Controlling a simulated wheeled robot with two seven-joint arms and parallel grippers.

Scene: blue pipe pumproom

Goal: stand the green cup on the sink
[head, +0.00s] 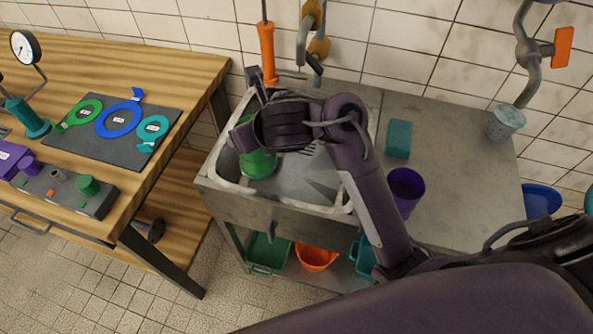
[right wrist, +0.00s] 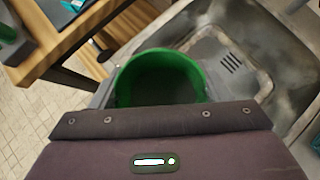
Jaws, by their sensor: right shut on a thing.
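The green cup (head: 259,164) is in my right gripper (head: 250,137), over the left part of the sink (head: 310,178) basin. My right arm reaches in from the right and covers the back of the basin and part of the cup. In the right wrist view the green cup (right wrist: 160,78) shows its open rim and hollow inside, in front of the gripper body. The sink (right wrist: 235,60) lies beyond it, with the drain slots to the right. I cannot tell whether the cup's base touches the basin floor. My left gripper is out of view.
On the counter right of the basin stand a purple cup (head: 406,188), a teal sponge (head: 398,139) and a speckled cup (head: 506,122). An orange-handled sprayer (head: 267,52) and a tap (head: 305,42) are behind the basin. A wooden workbench (head: 190,75) is at left.

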